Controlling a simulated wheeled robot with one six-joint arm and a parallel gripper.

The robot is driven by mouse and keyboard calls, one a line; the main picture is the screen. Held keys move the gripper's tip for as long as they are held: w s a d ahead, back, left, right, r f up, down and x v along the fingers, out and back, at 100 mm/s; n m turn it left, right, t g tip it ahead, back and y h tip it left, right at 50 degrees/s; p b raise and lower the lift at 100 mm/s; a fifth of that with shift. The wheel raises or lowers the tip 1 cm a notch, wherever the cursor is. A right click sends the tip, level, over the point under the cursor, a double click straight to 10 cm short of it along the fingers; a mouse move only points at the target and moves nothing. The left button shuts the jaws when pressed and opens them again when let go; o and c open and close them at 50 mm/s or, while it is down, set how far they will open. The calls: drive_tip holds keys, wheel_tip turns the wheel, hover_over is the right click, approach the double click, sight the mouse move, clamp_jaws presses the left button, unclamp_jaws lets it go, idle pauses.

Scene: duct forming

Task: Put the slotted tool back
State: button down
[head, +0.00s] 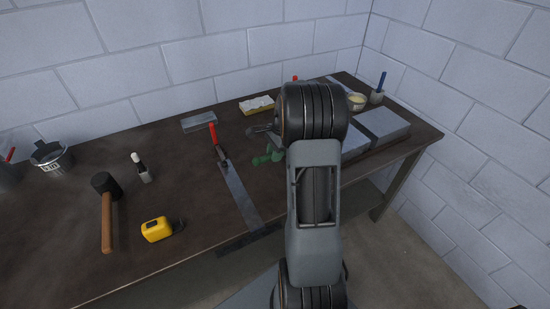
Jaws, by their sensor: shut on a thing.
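My gripper (263,131) shows only in part, at the left edge of my dark wrist, above the workbench. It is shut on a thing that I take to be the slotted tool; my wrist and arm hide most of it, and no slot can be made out. A green object (268,157) shows just below the gripper, partly behind my arm. I cannot tell whether the two touch. The place where the slotted tool belongs cannot be made out.
On the workbench (190,190) left of my arm lie a red-handled tool (213,135), a long metal strip (240,195), a mallet (106,205), a yellow tape measure (156,229) and a small bottle (141,168). Block walls close the back.

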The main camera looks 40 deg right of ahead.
sight(274, 168)
drive_tip(key=f, duration=0.1)
drive_tip(key=w+d+f, duration=0.1)
drive_tip(key=w+f, duration=0.1)
drive_tip(key=shift+d+f, duration=0.1)
drive_tip(key=shift+d, duration=0.25)
wheel_tip(274, 168, down, 3)
drive_tip(key=shift+w+d+r+p, duration=0.1)
drive_tip(key=shift+w+p, duration=0.05)
drive_tip(key=shift+p, duration=0.55)
drive_tip(key=shift+f, duration=0.25)
drive_tip(key=shift+f, duration=0.1)
drive_tip(key=shift+f+b, duration=0.4)
drive_tip(key=shift+f, duration=0.1)
drive_tip(key=c, duration=0.9)
unclamp_jaws()
drive_tip(key=shift+f, duration=0.1)
drive_tip(key=shift+c, duration=0.2)
